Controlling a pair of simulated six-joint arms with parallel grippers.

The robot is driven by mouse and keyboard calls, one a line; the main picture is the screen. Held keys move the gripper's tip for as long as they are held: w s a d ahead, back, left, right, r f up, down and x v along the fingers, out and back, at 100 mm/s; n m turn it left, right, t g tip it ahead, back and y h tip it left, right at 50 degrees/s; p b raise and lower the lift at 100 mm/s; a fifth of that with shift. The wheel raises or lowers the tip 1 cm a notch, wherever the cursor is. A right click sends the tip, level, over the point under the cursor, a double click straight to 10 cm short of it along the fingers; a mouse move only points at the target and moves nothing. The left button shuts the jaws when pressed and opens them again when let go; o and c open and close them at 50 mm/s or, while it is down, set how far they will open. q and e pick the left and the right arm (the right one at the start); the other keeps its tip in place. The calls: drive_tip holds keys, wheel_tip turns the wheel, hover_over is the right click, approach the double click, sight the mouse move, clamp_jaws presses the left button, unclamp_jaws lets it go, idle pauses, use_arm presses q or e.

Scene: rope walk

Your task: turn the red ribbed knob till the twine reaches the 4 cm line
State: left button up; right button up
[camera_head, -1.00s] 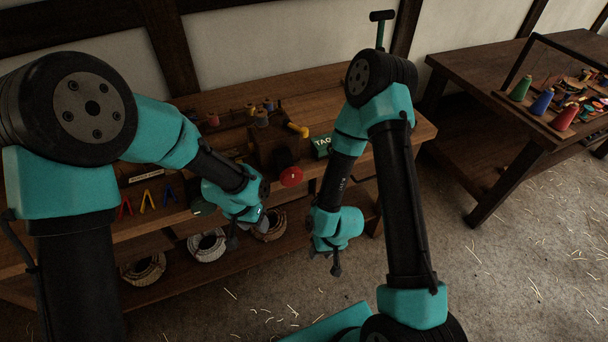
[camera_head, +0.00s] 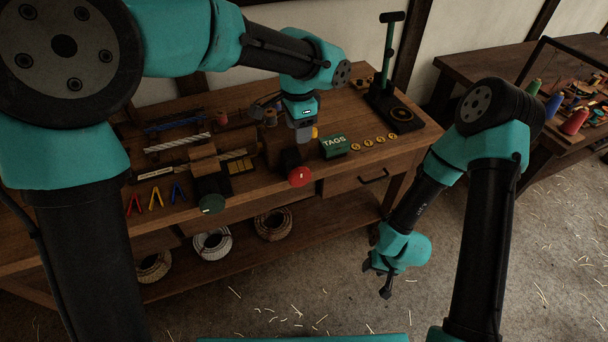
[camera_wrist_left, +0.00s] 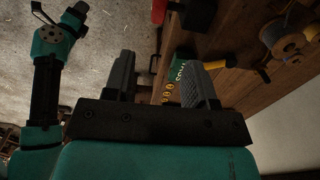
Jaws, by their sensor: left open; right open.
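The red knob (camera_head: 299,177) faces the front of the bench, on a dark wooden block; its ribs are too small to make out. It also shows at the top edge of the left wrist view (camera_wrist_left: 158,11). My left gripper (camera_head: 304,134) is open and empty, above and behind the knob, apart from it. Its two fingers (camera_wrist_left: 160,82) show spread in the left wrist view. My right gripper (camera_head: 378,280) is open and empty, low in front of the bench. I cannot make out the twine's end or the 4 cm line.
A green TAGS box (camera_head: 334,147) and several yellow discs (camera_head: 380,140) lie to the right. A tall green-handled stand (camera_head: 390,60) is at the bench's back right. Coloured clips (camera_head: 156,199) lie left.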

sight(300, 169)
use_arm(q)
drive_tip(key=shift+f, duration=0.1)
wheel_tip(300, 169, down, 17)
drive_tip(key=shift+f, duration=0.1)
idle(0.6)
drive_tip(key=shift+c, duration=0.2)
drive_tip(key=c, duration=0.9)
